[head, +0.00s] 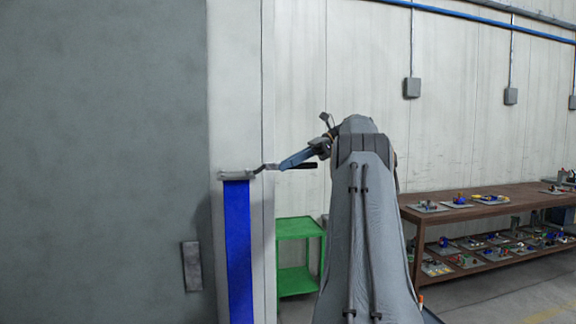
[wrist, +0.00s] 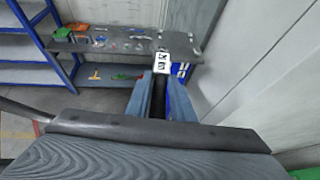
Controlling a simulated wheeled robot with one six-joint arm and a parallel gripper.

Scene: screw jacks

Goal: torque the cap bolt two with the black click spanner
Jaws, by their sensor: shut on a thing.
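My gripper (head: 290,163) is shut on a dark handle, which looks like the black click spanner (head: 305,166). In the wrist view the handle (wrist: 161,98) runs between the two blue fingers (wrist: 161,88). A white block with dark marks (wrist: 162,62) shows just beyond the fingertips; I cannot tell what it belongs to. I cannot make out cap bolt two in either view.
A large grey panel (head: 100,150) fills the head view's left. A green cart (head: 299,228) stands low behind my arm. A brown bench (head: 480,206) with several trays is at right.

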